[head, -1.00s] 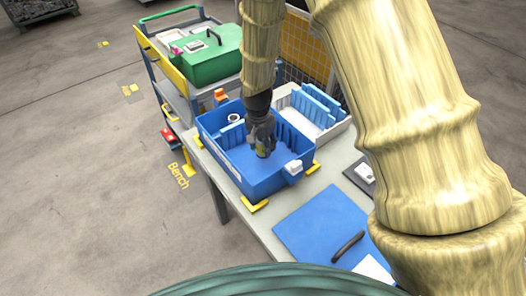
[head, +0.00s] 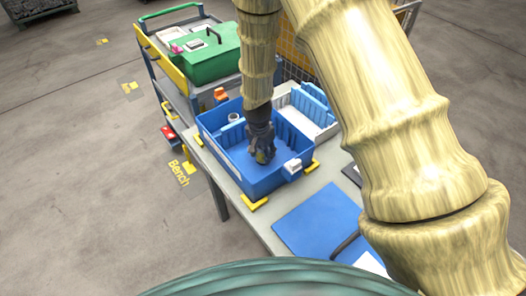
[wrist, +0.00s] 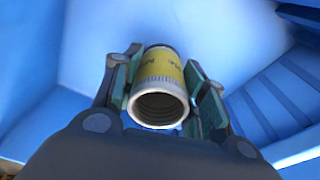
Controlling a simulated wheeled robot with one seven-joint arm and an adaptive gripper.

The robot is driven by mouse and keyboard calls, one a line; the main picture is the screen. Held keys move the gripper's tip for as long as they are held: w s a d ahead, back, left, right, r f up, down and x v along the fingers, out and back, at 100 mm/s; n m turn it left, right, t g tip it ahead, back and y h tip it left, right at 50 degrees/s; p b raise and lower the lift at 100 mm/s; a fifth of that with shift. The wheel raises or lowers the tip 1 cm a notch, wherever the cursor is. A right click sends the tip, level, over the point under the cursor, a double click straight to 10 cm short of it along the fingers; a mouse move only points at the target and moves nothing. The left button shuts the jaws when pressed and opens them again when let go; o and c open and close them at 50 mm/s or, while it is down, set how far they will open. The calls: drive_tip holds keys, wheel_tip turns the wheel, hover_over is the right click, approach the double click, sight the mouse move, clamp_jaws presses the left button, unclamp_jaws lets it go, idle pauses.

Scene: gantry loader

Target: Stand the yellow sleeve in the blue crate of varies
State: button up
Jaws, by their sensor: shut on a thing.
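The yellow sleeve (wrist: 161,72) is a short hollow cylinder with a pale threaded end, held between the two fingers of my gripper (wrist: 166,95). Its open end faces the wrist camera. In the head view my gripper (head: 262,156) is inside the blue crate (head: 268,185), near its middle, and hides most of the sleeve. The crate's blue inside fills the wrist view (wrist: 225,28), with ribs on the right. I cannot tell whether the sleeve touches the crate floor.
A white ring-shaped part (head: 234,117) sits at the crate's back left. A grey-white crate with blue dividers (head: 318,127) stands behind. A blue mat (head: 315,220) lies in front on the bench. A green case (head: 210,58) sits on the trolley.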

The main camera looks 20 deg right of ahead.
drive_tip(key=o, duration=1.3)
drive_tip(key=shift+f, duration=0.1)
drive_tip(key=shift+s+a+r+b, duration=0.2)
drive_tip(key=shift+r+b, duration=0.35)
drive_tip(key=shift+r, duration=1.5)
drive_tip(key=shift+s+a+r+b, duration=0.15)
drive_tip(key=shift+r+b, duration=0.45)
drive_tip(key=shift+r, duration=1.4)
drive_tip(key=shift+s+a+r+b, duration=0.1)
drive_tip(key=shift+a+r+b, duration=0.3)
drive_tip(key=shift+r, duration=1.65)
drive_tip(key=shift+d, duration=0.15)
